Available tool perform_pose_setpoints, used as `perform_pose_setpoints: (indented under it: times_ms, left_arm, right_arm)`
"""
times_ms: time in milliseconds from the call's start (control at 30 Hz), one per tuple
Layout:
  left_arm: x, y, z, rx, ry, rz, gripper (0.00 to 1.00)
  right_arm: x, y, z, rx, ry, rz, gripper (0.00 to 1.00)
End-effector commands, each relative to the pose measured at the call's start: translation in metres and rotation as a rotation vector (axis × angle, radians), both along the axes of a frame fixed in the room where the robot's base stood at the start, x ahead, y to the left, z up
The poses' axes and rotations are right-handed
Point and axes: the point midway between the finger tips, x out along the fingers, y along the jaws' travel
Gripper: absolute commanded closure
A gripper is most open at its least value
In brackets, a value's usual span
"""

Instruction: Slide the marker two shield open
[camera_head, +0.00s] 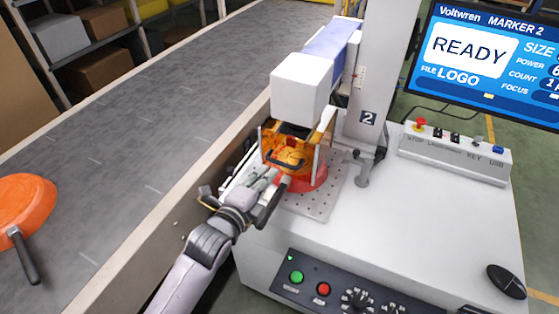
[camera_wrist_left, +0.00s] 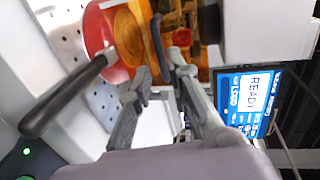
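The marker two shield (camera_head: 276,147) is a see-through amber panel under the white marker head, hanging in front of a red pan (camera_head: 313,182). Its dark bar handle (camera_head: 286,161) runs across the panel. In the left wrist view the shield (camera_wrist_left: 128,36) and its handle (camera_wrist_left: 157,45) lie just beyond my fingers. My left gripper (camera_head: 270,178) is in front of the shield. Its fingers are apart, with the handle near the gap between the tips (camera_wrist_left: 155,80); I cannot tell whether they touch it. My right gripper is not in view.
The red pan's dark handle (camera_head: 271,205) sticks out towards me, close beside my left gripper. The marker column (camera_head: 376,75) stands behind. A control box (camera_head: 455,153) and monitor (camera_head: 490,50) are at the right. An orange pan (camera_head: 30,200) lies on the conveyor (camera_head: 130,130).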

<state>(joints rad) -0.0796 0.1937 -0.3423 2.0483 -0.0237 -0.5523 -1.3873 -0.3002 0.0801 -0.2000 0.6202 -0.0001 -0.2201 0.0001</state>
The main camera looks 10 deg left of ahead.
Motion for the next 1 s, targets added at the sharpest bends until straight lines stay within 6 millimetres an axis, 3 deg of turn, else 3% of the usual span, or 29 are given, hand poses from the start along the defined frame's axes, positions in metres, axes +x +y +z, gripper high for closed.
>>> perform_pose_setpoints:
  times_ms: [200, 400, 833, 1000]
  left_arm:
    - [0.043, -0.014, -0.009, -0.002, 0.001, 0.001, 0.82]
    - [0.068, -0.022, -0.015, -0.002, 0.001, 0.000, 0.82]
    - [0.077, -0.025, -0.018, -0.001, 0.001, 0.000, 0.82]
    - [0.077, -0.025, -0.018, -0.001, 0.001, 0.000, 0.92]
  right_arm:
    - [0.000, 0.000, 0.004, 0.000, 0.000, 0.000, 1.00]
    - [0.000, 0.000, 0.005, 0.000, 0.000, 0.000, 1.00]
    - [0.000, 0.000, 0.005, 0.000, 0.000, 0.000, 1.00]
    - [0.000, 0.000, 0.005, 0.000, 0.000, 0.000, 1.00]
